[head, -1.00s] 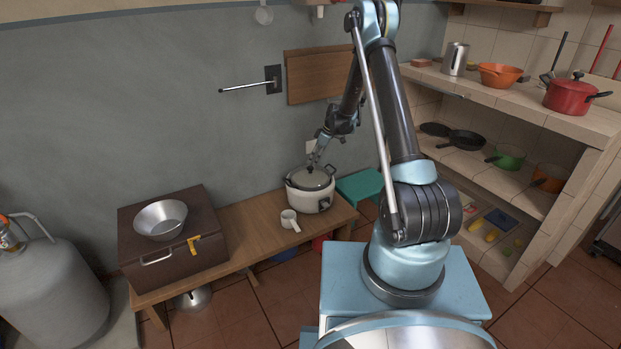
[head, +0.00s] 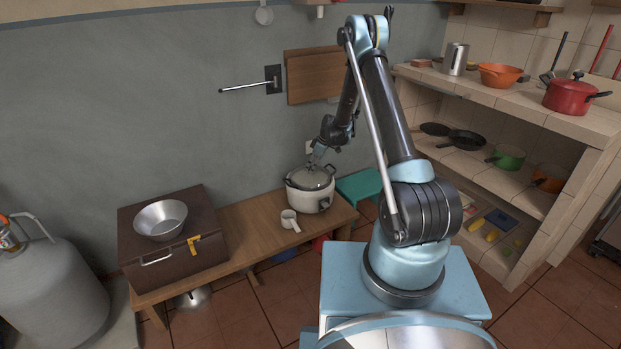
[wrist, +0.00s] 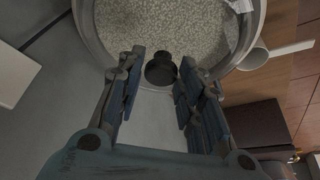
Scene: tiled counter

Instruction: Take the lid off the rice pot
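The white rice pot (head: 309,202) stands on the wooden bench in the head view, with its lid (head: 309,178) on top. In the wrist view, grains of rice (wrist: 195,25) show inside the pot's round rim, apparently through the see-through lid. The lid's dark knob (wrist: 160,69) lies between my fingertips. My gripper (wrist: 162,70) is open, with one finger on each side of the knob and narrow gaps visible. In the head view my gripper (head: 316,163) is just above the lid, its fingertips hard to make out.
A brown case (head: 180,262) carrying a metal bowl (head: 161,219) is at the left. The grey wall is close behind, and a teal stool (head: 358,187) is to the right.

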